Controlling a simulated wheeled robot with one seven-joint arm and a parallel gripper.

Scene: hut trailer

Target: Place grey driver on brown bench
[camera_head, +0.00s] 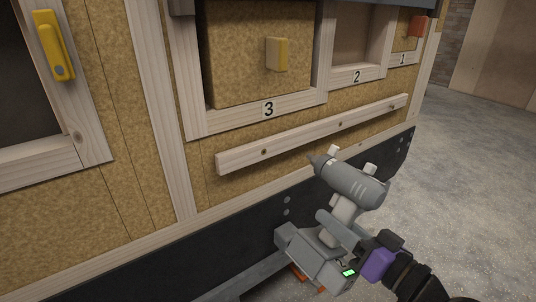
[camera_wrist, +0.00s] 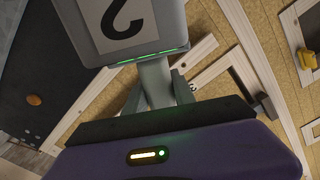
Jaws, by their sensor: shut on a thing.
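The grey driver (camera_head: 350,183) is held upright in front of the trailer wall, its nose toward the upper left. My gripper (camera_head: 345,220) is shut on its handle. In the wrist view the driver's handle (camera_wrist: 154,82) stands between the two fingers of my gripper (camera_wrist: 160,95). The driver's wide base (camera_wrist: 130,30), with a dark hook mark on a pale label, fills the top of that view. No brown bench can be made out in either view.
A wooden rail (camera_head: 310,135) runs along the trailer wall behind the driver. Above it are numbered openings; number 3 has a panel (camera_head: 255,60) with a yellow handle. A yellow latch (camera_head: 54,45) is at the upper left. Concrete floor (camera_head: 470,170) lies clear at the right.

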